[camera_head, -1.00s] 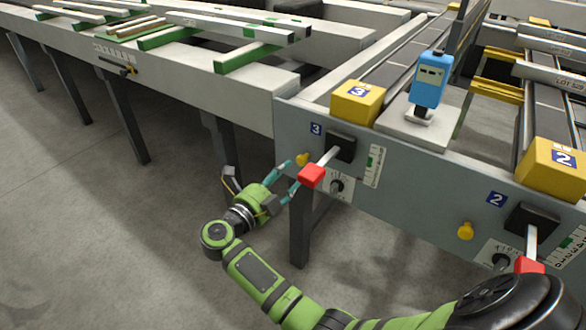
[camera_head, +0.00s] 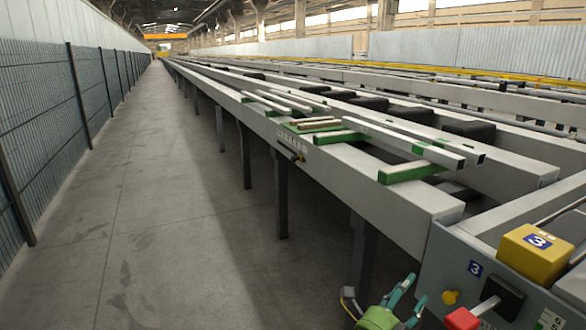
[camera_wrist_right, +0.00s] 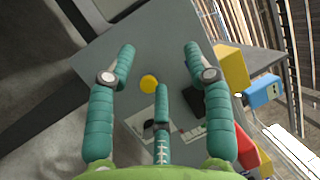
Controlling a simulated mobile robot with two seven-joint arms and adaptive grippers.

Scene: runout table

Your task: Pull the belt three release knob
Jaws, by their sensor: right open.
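The belt three release knob, a small yellow knob (camera_head: 450,297), sits on the grey panel (camera_head: 440,262) left of the black lever box, below the blue "3" label (camera_head: 475,268). My right gripper (camera_head: 414,291) is at the bottom edge of the head view, left of the knob and apart from it. In the right wrist view the knob (camera_wrist_right: 149,84) shows between the spread green fingers, ahead of the middle finger. The gripper (camera_wrist_right: 160,56) is open and holds nothing. The gap in depth to the knob is hard to tell. My left gripper is not in view.
A lever with a red handle (camera_head: 462,319) juts out right of the knob, near the right finger in the wrist view. A yellow block marked 3 (camera_head: 540,255) sits on top. Table legs (camera_head: 281,195) stand left. The aisle floor (camera_head: 150,230) is clear.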

